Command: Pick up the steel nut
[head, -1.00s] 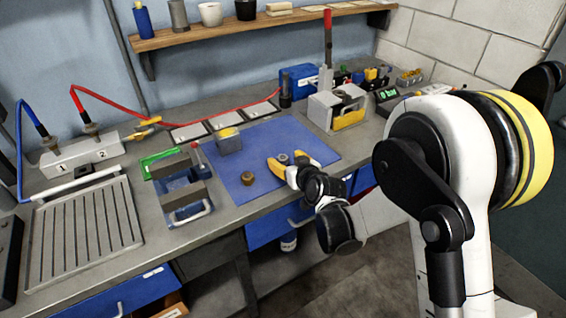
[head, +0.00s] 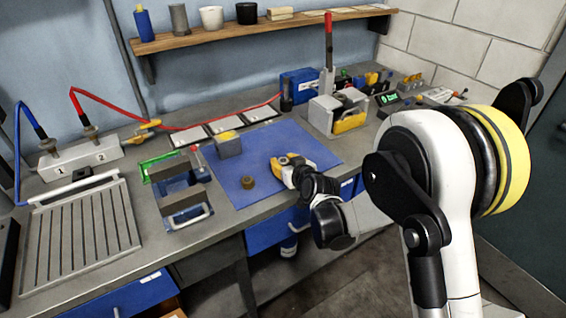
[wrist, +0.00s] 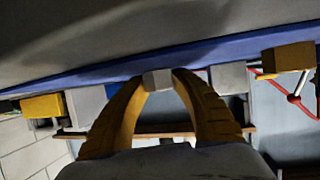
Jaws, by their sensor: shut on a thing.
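My gripper (head: 287,163) is low over the front half of the blue mat (head: 292,137), with its yellow fingers shut. In the wrist view the two fingertips (wrist: 157,82) close on the grey, flat-sided steel nut (wrist: 157,78). In the head view the fingers mostly hide it. The nut is at or close to the mat; I cannot tell whether it touches. A brown nut (head: 248,182) lies on the mat to the left of my gripper, apart from it.
A grey block with a yellow top (head: 228,144) stands at the mat's left. A grey and blue caddy (head: 184,200) is further left. A grey machine with a yellow front (head: 338,112) stands behind right. The mat's middle is clear.

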